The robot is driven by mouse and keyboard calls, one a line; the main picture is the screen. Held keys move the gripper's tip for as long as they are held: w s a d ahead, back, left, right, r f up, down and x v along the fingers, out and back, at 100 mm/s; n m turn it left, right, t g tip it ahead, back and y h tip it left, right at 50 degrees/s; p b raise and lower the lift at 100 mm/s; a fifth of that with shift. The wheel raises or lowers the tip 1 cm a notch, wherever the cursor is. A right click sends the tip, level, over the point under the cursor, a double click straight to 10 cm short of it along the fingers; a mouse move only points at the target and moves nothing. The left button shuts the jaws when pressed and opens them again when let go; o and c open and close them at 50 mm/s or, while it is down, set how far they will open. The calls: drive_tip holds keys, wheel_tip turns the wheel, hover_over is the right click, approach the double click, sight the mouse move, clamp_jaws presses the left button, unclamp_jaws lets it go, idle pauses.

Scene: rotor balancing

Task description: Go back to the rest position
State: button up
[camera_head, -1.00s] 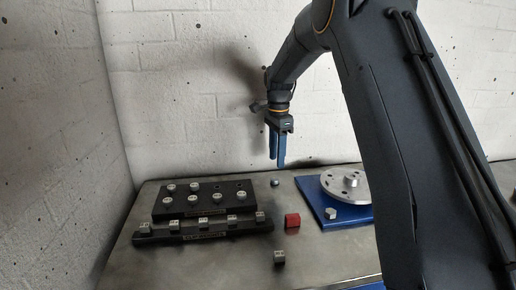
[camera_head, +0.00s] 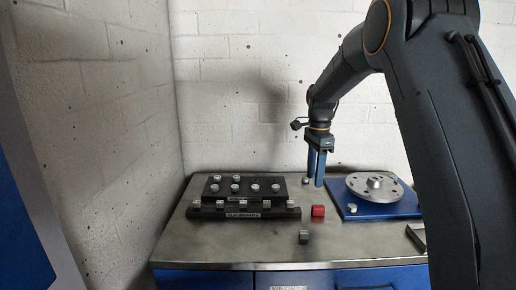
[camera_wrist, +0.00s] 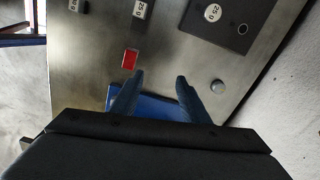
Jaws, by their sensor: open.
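My gripper (camera_head: 316,168) is open and empty, pointing down above the back of the metal bench, between the black weight rack and the rotor. Its two blue fingers stand apart in the wrist view (camera_wrist: 154,80), with nothing between them. The silver rotor disc (camera_head: 375,187) lies on a blue plate (camera_head: 400,207) to the right of my gripper. The black stepped rack (camera_head: 229,188) to the left holds several round and square weights. A red block (camera_head: 318,211) sits on the bench between rack and plate. It also shows in the wrist view (camera_wrist: 130,59).
A small grey block (camera_head: 304,236) stands near the bench's front. A small silver weight (camera_wrist: 217,86) lies on the bench near the rack. A dark tray (camera_head: 416,236) is partly hidden by my arm. The bench top (camera_head: 240,244) is clear at front left. White brick walls stand behind and left.

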drive_tip(key=s+f+n, duration=0.1)
drive_tip(key=s+n, duration=0.1)
drive_tip(key=s, duration=0.3)
drive_tip(key=s+f+n, duration=0.1)
drive_tip(key=s+n, duration=0.2)
drive_tip(key=s, duration=0.3)
drive_tip(key=s+f+n, duration=0.2)
drive_tip(key=s+n, duration=0.1)
drive_tip(key=s, duration=0.3)
drive_tip(key=shift+s+d, duration=0.1)
drive_tip(key=shift+d, duration=0.1)
drive_tip(key=s+f+n, duration=0.2)
drive_tip(key=s+n, duration=0.2)
drive_tip(key=s, duration=0.5)
drive_tip(key=s+f+n, duration=0.2)
drive_tip(key=s+n, duration=0.1)
drive_tip(key=s, duration=0.6)
drive_tip(key=shift+s+f+n+t, duration=0.15)
drive_tip(key=shift+f+n+t, duration=0.15)
drive_tip(key=shift+f+n, duration=0.1)
